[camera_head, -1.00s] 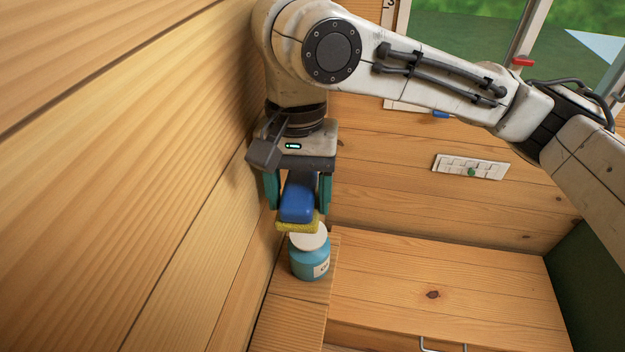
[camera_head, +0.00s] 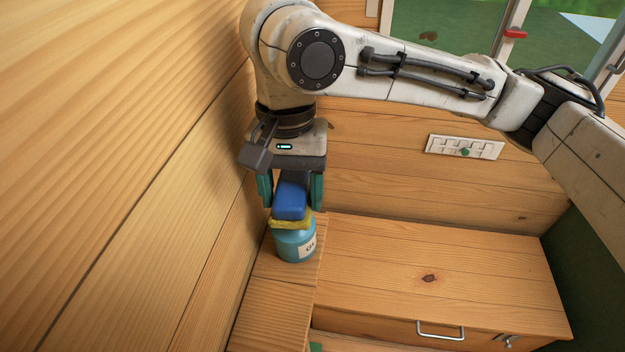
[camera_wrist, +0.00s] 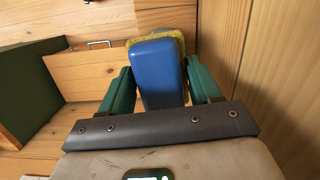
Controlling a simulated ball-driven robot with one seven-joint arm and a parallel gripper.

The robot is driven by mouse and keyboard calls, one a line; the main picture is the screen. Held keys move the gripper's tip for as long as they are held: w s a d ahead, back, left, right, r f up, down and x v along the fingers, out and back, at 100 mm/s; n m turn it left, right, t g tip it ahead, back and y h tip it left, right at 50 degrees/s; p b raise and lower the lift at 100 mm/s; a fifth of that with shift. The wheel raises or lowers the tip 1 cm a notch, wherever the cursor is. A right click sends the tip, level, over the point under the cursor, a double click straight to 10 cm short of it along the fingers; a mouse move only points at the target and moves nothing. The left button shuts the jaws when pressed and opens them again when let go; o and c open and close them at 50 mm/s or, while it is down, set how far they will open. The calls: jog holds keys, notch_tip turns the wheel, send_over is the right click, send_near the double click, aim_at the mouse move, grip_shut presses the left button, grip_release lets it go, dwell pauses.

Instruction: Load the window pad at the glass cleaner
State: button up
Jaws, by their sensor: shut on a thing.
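The window pad is a blue block (camera_head: 290,200) with a yellow sponge layer (camera_head: 291,221) on its underside. My gripper (camera_head: 291,192) is shut on the blue block, with a teal finger on each side; the block also shows between the fingers in the wrist view (camera_wrist: 158,75). The glass cleaner is a light blue jar (camera_head: 295,246) with a partly visible white label, standing on a wooden ledge by the wall. The sponge sits at the jar's top and hides its lid. The sponge seems to touch the jar's top.
The wooden ledge (camera_head: 270,313) runs along the plank wall (camera_head: 120,150) close at the left. A wooden cabinet (camera_head: 430,275) with a metal handle stands to the right, its top clear. A white panel (camera_head: 464,147) and a window are at the back.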

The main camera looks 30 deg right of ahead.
aim_at(289, 188)
jog(key=shift+w+a, duration=0.1)
jog(key=shift+a, duration=0.1)
jog(key=shift+d, duration=0.15)
jog(key=shift+f+b, duration=0.3)
jog(key=shift+f, duration=0.35)
dwell(0.5)
jog(key=shift+f+p, duration=0.1)
jog(key=shift+p, duration=0.2)
dwell(1.6)
notch_tip(289, 188, up, 3)
jog(key=p, duration=0.3)
jog(key=shift+r+p, duration=0.7)
jog(key=shift+r, duration=1.35)
